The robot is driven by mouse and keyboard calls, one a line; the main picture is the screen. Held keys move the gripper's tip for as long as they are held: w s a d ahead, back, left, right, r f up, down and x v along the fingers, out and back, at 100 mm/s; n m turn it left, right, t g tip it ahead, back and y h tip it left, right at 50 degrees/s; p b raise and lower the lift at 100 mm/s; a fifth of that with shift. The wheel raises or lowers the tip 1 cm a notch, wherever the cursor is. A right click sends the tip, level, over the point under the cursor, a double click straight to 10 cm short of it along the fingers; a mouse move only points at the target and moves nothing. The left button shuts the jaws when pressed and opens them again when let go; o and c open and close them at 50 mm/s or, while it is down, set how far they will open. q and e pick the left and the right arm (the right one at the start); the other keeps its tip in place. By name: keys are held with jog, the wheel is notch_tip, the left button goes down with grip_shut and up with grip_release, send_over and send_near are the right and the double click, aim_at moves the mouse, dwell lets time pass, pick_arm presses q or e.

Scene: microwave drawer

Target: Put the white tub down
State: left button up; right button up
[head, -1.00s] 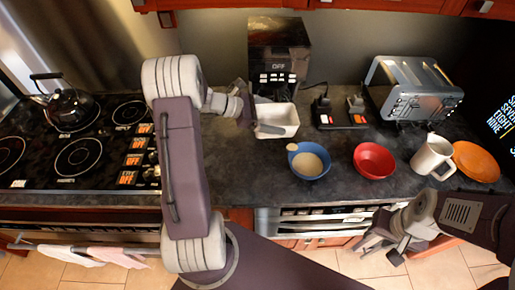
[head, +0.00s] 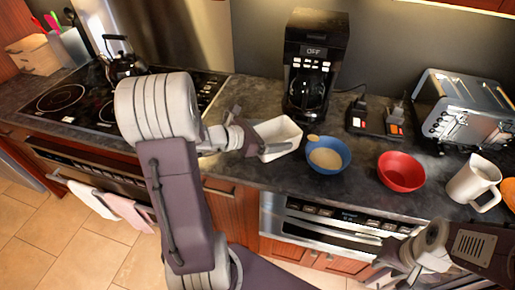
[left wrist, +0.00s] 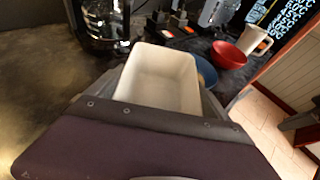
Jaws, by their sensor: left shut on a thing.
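The white tub (head: 281,150) is an open, empty box at the front middle of the dark counter in the head view. My left gripper (head: 248,139) is shut on its left side. The tub looks roughly level; whether its base touches the counter I cannot tell. In the left wrist view the tub (left wrist: 160,80) fills the middle, with its inside showing and its near end hidden by my gripper. My right gripper (head: 388,272) is low in front of the counter, empty, with its fingers apart.
A blue bowl (head: 343,161) stands close right of the tub, then a red bowl (head: 401,172) and a white mug (head: 472,180). The coffee maker (head: 312,65) stands behind. The stove (head: 75,100) is left. Bare counter (head: 245,98) lies behind and left of the tub.

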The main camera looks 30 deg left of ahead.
pick_arm(q)
jog(key=a+f, duration=0.1)
jog(key=a, duration=0.1)
jog(key=a+f, duration=0.1)
jog(key=a, duration=0.1)
jog(key=w+a+f, duration=0.1)
jog(key=a, duration=0.1)
jog(key=shift+a+f, duration=0.1)
jog(key=shift+f, duration=0.3)
notch_tip(320, 180, down, 4)
jog(key=shift+r, duration=0.2)
jog(key=shift+f, duration=0.2)
jog(key=shift+f+b, duration=0.2)
jog(key=shift+b, duration=0.15)
jog(key=o, duration=1.3)
jog(key=shift+r, duration=0.25)
jog(key=shift+s+r+p, duration=0.15)
jog(key=shift+s+p, duration=0.05)
jog(key=shift+p, duration=0.1)
jog(key=v, duration=1.1)
jog(key=shift+s+a, duration=0.15)
jog(key=shift+s, duration=0.05)
